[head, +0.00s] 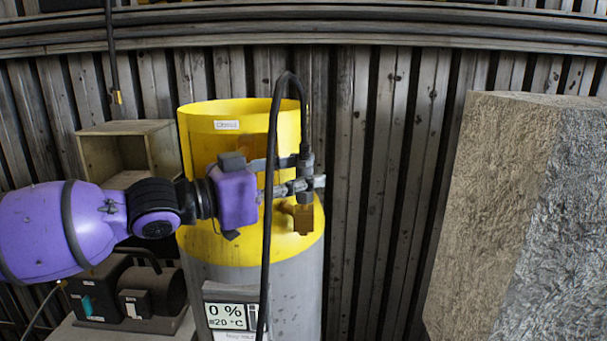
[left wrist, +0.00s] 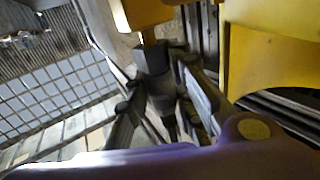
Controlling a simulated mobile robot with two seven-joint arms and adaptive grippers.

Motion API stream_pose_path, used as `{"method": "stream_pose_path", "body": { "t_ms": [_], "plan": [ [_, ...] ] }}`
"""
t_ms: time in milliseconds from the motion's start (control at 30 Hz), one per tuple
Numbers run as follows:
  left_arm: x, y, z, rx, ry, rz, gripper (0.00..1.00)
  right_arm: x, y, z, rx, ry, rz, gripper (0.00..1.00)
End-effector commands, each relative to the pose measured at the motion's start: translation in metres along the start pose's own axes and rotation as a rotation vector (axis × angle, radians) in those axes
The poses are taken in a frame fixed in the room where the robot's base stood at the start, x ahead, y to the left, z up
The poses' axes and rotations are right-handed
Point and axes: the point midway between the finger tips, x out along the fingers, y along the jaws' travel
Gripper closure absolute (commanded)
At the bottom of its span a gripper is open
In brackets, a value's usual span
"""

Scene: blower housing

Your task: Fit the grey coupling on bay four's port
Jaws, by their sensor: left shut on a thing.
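My left gripper (head: 306,186) reaches in from the left and is shut on the grey coupling (head: 306,165) at the end of a black hose (head: 268,200). The coupling hangs upright in front of a yellow-topped grey cylinder (head: 210,245). A brass-coloured fitting (head: 303,220) is directly below it; I cannot tell whether they are joined or only touching. In the left wrist view, the fingers (left wrist: 165,95) lie on both sides of the dark coupling (left wrist: 153,62), whose end meets a yellow part (left wrist: 148,14). No bay number is readable. My right gripper is not in view.
A display (head: 226,316) on the cylinder reads 0 % and 20 °C. An open box (head: 150,128) and dark machinery (head: 125,300) stand at left. A large rough block (head: 500,200) stands at right. A corrugated wall (head: 375,150) is behind, with free room before it.

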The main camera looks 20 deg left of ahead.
Motion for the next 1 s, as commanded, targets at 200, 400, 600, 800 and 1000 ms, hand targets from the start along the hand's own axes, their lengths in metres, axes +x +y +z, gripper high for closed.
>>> {"method": "stream_pose_path", "body": {
  "t_ms": [200,400,600,800,1000],
  "plan": [
    [0.0,0.0,0.004,0.001,0.002,0.0,1.0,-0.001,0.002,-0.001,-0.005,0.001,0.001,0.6],
    [0.0,0.0,0.01,0.001,0.002,0.0,1.0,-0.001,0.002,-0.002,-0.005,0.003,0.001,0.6],
    [0.0,0.0,0.012,0.001,0.002,0.0,0.69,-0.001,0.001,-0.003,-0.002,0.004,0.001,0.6],
    [0.0,0.0,0.013,0.001,0.001,0.0,0.57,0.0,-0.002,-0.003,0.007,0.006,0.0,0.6],
    [0.0,0.0,0.013,0.0,-0.001,-0.001,0.57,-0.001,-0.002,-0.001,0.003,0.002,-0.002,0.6]
  ]
}}
